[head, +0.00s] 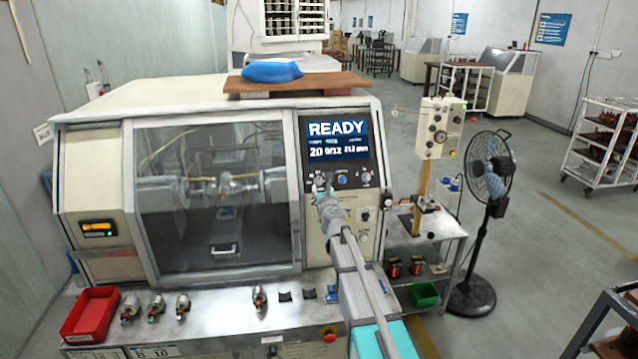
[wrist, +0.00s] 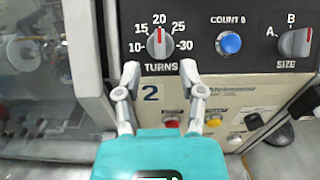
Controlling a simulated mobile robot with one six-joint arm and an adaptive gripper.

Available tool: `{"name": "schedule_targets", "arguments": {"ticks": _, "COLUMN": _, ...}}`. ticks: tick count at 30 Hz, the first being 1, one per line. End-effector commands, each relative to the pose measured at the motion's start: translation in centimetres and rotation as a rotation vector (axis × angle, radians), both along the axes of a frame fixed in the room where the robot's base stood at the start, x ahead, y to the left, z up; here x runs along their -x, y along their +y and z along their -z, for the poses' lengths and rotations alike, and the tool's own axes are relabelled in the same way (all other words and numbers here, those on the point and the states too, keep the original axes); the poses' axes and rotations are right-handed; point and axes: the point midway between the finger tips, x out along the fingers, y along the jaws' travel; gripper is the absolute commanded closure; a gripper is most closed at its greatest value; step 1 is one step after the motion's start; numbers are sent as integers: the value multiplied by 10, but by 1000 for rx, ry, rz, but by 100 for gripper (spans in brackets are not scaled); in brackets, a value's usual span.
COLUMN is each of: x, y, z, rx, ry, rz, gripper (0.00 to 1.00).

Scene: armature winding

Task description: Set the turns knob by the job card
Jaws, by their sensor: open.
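The turns knob (wrist: 160,43) is a grey dial on the machine's black panel, in the upper middle of the wrist view. Its red pointer line points up at 20, on a scale from 10 to 30. My gripper (wrist: 156,82) is open and empty, its two fingertips just below the knob on either side of the TURNS label; I cannot tell whether they touch the panel. In the head view my gripper (head: 322,190) hides most of the knob. The screen (head: 338,140) reads READY and 20. I cannot make out which sheet is the job card.
A blue COUNT button (wrist: 229,43) and the size knob (wrist: 295,42) sit right of the turns knob. Red and yellow buttons lie below. The winding machine's window (head: 210,195) is at left. A red bin (head: 90,314) and several armatures stand on the bench.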

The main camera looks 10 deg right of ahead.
Motion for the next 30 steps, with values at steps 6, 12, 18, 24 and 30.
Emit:
{"name": "schedule_targets", "arguments": {"ticks": 6, "x": -34, "y": 0, "z": 0, "rx": 0, "ry": 0, "rz": 0, "gripper": 49}}
{"name": "schedule_targets", "arguments": {"ticks": 12, "x": -49, "y": 0, "z": 0, "rx": 0, "ry": 0, "rz": 0, "gripper": 49}}
{"name": "schedule_targets", "arguments": {"ticks": 18, "x": -53, "y": 0, "z": 0, "rx": 0, "ry": 0, "rz": 0, "gripper": 49}}
{"name": "schedule_targets", "arguments": {"ticks": 24, "x": -52, "y": 0, "z": 0, "rx": 0, "ry": 0, "rz": 0, "gripper": 49}}
{"name": "schedule_targets", "arguments": {"ticks": 30, "x": -52, "y": 0, "z": 0, "rx": 0, "ry": 0, "rz": 0, "gripper": 80}}
